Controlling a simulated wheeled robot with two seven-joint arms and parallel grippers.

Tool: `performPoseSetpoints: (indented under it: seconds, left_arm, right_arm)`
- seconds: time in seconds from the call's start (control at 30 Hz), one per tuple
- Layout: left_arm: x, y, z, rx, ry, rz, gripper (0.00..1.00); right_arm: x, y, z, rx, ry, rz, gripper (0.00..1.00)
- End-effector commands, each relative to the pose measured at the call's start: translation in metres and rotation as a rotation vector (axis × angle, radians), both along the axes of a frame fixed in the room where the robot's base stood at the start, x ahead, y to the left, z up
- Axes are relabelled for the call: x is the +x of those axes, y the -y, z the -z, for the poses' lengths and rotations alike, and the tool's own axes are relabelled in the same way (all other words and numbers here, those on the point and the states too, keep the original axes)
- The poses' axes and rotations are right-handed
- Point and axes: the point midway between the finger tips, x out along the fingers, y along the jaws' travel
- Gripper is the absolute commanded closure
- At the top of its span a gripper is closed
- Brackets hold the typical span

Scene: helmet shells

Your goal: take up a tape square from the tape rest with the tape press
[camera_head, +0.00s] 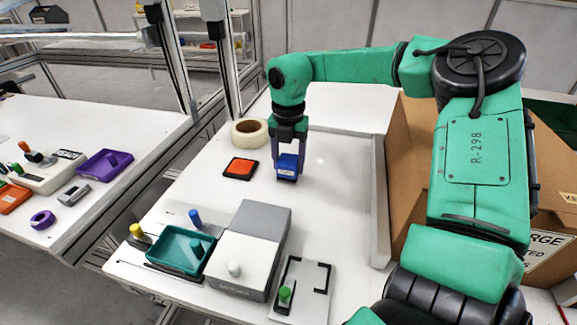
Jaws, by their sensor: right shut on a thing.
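My right gripper (288,157) points straight down over the white table and is shut on a blue block-shaped tool (287,171), which looks like the tape press. The tool is upright, at or just above the table top; I cannot tell whether it touches. A flat black-edged pad with an orange square top (240,168) lies to its left, apart from it; it may be the tape rest. The underside of the blue tool is hidden, so I cannot see whether a tape square is on it. My left gripper is not in view.
A tape roll (250,132) lies behind the orange pad. In front are a grey and white box (246,250), a teal tray (181,250), small colored pegs and a plate with a green knob (286,294). A cardboard box (408,150) stands right, behind my arm.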

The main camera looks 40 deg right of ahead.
Motion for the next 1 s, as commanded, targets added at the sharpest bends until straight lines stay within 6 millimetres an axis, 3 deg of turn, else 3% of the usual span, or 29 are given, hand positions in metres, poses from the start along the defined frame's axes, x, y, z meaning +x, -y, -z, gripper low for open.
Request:
performPoseSetpoints:
  seconds: [0.17, 0.4, 0.53, 0.7, 0.93, 0.97, 1.0]
  left_arm:
    - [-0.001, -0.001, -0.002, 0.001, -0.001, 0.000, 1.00]
    - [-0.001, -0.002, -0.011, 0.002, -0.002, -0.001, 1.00]
    - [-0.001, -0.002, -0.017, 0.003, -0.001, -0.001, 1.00]
    - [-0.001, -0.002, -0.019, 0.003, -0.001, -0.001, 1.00]
    - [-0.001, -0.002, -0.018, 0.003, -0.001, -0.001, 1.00]
    - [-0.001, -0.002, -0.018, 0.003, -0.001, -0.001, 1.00]
    - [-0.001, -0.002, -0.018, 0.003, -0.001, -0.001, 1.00]
  right_arm:
    - [0.001, 0.000, -0.046, -0.003, 0.007, 0.001, 1.00]
    - [0.001, 0.000, -0.138, -0.002, 0.005, 0.001, 1.00]
    - [0.000, 0.000, -0.171, -0.003, 0.003, 0.001, 1.00]
    - [0.000, 0.000, -0.187, -0.001, 0.001, 0.000, 1.00]
    - [0.000, 0.000, -0.187, 0.001, 0.001, 0.000, 1.00]
    - [0.000, 0.000, -0.187, 0.001, 0.001, 0.000, 0.49]
    - [0.000, 0.000, -0.187, 0.001, 0.001, 0.000, 0.65]
